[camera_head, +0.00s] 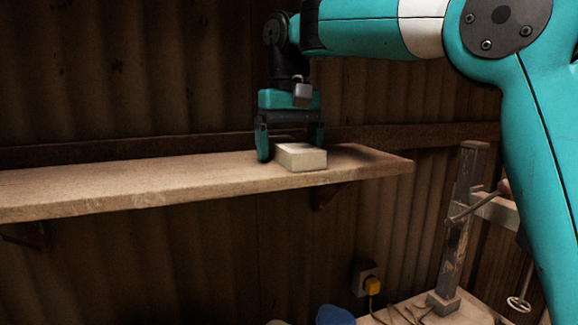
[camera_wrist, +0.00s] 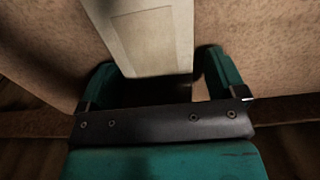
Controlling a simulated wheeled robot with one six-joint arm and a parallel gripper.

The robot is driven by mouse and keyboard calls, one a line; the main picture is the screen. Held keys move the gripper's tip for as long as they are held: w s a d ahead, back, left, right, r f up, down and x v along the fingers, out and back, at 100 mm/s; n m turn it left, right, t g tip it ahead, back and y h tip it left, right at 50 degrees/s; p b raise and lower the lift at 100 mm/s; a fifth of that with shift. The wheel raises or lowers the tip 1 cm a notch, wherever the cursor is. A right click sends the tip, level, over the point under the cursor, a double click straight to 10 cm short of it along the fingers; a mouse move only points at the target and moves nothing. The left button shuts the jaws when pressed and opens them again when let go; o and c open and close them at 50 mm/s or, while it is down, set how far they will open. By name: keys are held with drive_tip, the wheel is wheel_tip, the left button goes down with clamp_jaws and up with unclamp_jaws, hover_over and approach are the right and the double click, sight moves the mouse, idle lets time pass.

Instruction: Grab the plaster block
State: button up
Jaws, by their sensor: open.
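The plaster block (camera_head: 301,157) is a pale, low rectangular block. It lies on the wooden shelf (camera_head: 130,183) near its right end. My gripper (camera_head: 290,150) points down over the block, with one finger at the block's left side and the other behind its right part. In the wrist view the block (camera_wrist: 150,38) reaches in from the top, and its near end lies between the two fingers of my gripper (camera_wrist: 158,82). The fingers are open, with a gap on each side of the block. Whether a finger touches it is hard to tell.
A corrugated wall (camera_head: 130,80) with a horizontal rail (camera_head: 400,134) stands right behind the shelf. A metal lever press (camera_head: 458,235) stands on a lower bench at the right. The shelf's left part is clear.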

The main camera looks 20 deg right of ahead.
drive_tip(key=shift+r, duration=0.1)
drive_tip(key=c, duration=1.2)
drive_tip(key=shift+r, duration=0.1)
